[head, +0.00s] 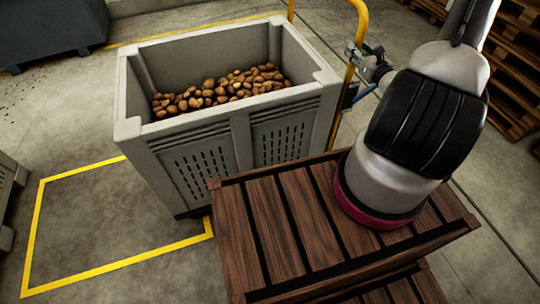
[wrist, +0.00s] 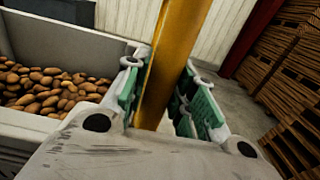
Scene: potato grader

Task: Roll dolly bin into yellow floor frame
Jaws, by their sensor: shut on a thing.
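The grey dolly bin (head: 190,165) holds a layer of potatoes and stands on the floor in the head view. The yellow floor frame (head: 125,264) is painted to the left of and nearer than the bin. The bin overlaps the frame's right part and hides its far right corner. A yellow upright handle (head: 347,82) rises at the bin's right side. My gripper (head: 362,57) is at this handle. In the wrist view, the gripper's green pads (wrist: 165,95) are on both sides of the yellow post (wrist: 172,60), shut on it. The bin's wheels are mostly hidden.
A brown slatted wooden surface (head: 265,225) under my arm is close to the bin's front right corner. A dark container (head: 50,35) stands at the far left, and a grey crate (head: 8,190) at the left edge. Wooden pallets (head: 515,70) are stacked at right. The floor inside the frame's left part is clear.

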